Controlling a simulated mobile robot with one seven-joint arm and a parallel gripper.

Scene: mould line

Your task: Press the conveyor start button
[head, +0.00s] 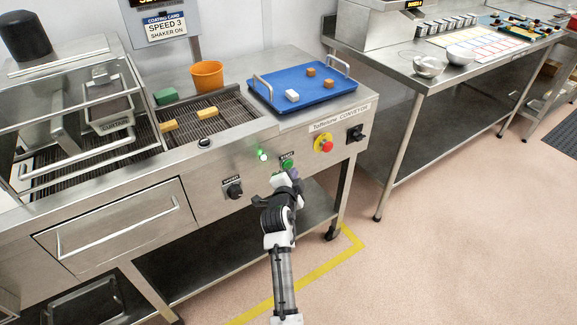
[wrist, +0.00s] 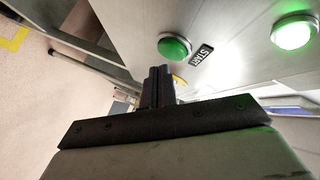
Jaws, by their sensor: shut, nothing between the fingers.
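The green start button (head: 287,164) sits on the steel front panel of the conveyor. In the wrist view the same green button (wrist: 174,46) is unlit, with a START label (wrist: 201,54) beside it. My gripper (head: 294,175) is right in front of the panel, just below the button in the head view. In the wrist view the closed fingertips of my gripper (wrist: 158,70) lie close to the button's rim, with nothing between them. I cannot tell whether they touch it. A lit green lamp (head: 263,155) is left of the button; it glows in the wrist view (wrist: 295,31).
A red stop knob on a yellow base (head: 323,144) is just right of the button. Black rotary knobs sit at the left (head: 234,190) and far right (head: 355,133). A blue tray (head: 335,90) and orange cup (head: 207,75) stand on top. Floor at the right is clear.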

